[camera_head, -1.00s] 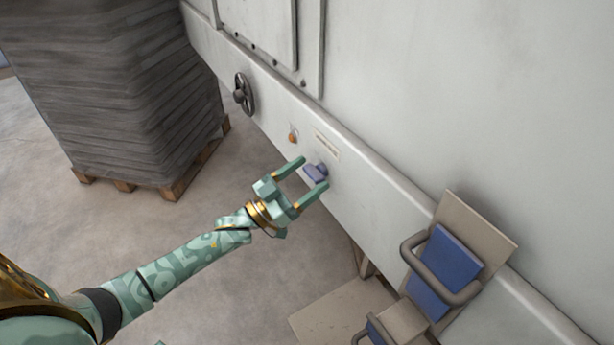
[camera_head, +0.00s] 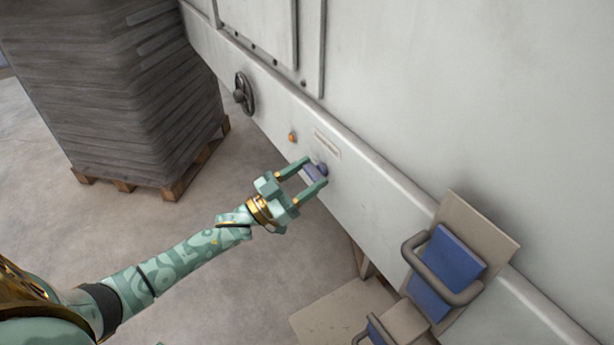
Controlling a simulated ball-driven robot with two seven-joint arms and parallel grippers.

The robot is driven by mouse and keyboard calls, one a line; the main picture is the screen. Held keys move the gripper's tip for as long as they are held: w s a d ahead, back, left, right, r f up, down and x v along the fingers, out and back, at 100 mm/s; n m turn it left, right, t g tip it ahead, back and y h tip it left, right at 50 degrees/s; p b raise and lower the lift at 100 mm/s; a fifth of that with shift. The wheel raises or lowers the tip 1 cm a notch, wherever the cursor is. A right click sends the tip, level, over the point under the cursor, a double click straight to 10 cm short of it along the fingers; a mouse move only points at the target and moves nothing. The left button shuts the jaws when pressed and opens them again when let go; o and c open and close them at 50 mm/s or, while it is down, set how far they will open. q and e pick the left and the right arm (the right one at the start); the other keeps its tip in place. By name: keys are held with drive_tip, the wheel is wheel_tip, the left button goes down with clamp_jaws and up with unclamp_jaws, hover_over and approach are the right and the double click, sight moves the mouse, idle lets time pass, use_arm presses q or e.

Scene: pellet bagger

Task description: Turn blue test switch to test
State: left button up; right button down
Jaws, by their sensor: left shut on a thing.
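The blue test switch (camera_head: 315,173) sits on the sloping front panel of the pale machine, below a small label plate (camera_head: 327,146). My left gripper (camera_head: 315,174) reaches in from the lower left and is shut on the switch, one finger on its upper left side and the other on its lower right side. The fingers hide part of the switch, and I cannot read which position it points to. My right gripper is not in view.
An orange indicator (camera_head: 292,137) and a dark handwheel (camera_head: 243,94) are on the same panel, up and left. A blue pad with a guard bar (camera_head: 446,266) is at lower right. A pallet stack (camera_head: 130,90) stands at upper left.

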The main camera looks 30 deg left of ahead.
use_arm(q)
drive_tip(key=m+g+h, duration=0.1)
drive_tip(key=m, duration=0.2)
drive_tip(key=m+g+h+b, duration=0.1)
drive_tip(key=m, duration=0.3)
drive_tip(key=shift+g, duration=0.3)
drive_tip(key=m+g, duration=0.1)
drive_tip(key=m, duration=0.2)
drive_tip(key=m+g+h, duration=0.1)
drive_tip(key=m+g, duration=0.1)
drive_tip(key=m, duration=0.2)
drive_tip(key=shift+m, duration=0.3)
drive_tip(key=o, duration=1)
drive_tip(key=shift+a, duration=0.15)
drive_tip(key=v, duration=1.6)
drive_tip(key=shift+a, duration=0.15)
drive_tip(key=shift+w+f, duration=0.1)
